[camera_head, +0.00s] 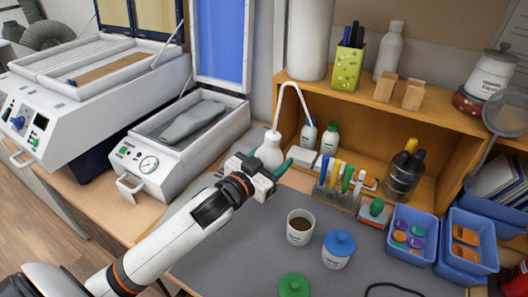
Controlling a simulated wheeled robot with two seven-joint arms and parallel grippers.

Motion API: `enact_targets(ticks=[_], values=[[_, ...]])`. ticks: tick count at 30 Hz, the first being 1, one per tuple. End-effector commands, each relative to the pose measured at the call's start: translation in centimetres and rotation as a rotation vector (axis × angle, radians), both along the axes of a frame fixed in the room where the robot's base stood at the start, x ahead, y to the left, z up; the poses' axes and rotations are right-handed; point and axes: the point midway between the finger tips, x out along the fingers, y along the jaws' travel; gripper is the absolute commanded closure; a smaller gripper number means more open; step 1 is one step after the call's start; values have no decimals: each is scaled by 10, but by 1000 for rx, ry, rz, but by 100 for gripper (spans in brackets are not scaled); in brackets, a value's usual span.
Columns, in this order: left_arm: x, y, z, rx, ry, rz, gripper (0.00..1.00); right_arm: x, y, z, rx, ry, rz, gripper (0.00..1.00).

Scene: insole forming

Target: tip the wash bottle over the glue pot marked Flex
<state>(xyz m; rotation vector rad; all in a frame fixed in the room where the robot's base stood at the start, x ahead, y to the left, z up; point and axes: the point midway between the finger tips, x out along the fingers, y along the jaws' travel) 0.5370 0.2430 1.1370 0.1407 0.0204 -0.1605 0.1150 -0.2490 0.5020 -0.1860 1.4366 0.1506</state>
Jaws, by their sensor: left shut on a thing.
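The white wash bottle (269,152) with its tall bent spout is upright, behind my left gripper (261,167). The left gripper is shut on the bottle, and hides its lower part. An open white pot (300,230) with dark brown contents stands on the grey mat, in front and to the right of the bottle. A second white pot (337,256) with a blue lid stands beside it. The marks on both pots are too small to read, so I cannot tell which is Flex. My right gripper is out of view.
A green lid (293,286) lies on the grey mat (225,262) near the front edge. A wooden shelf (440,112) is behind; a press (190,140) is left.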

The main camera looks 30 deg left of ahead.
Motion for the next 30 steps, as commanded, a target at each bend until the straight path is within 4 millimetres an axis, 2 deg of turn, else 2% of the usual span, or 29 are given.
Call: enact_targets(ticks=[6, 10, 17, 24, 30], values=[[-1, -1, 2, 54, 3, -17, 81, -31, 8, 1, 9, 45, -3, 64], [-2, 9, 0, 159, 10, -17, 81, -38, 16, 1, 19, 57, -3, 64], [-3, 36, -4, 435, 25, -18, 81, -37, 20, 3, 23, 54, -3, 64], [-4, 44, -27, 715, 42, -17, 81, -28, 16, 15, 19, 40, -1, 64], [-4, 49, -40, 863, 50, -17, 81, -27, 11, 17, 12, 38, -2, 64]])
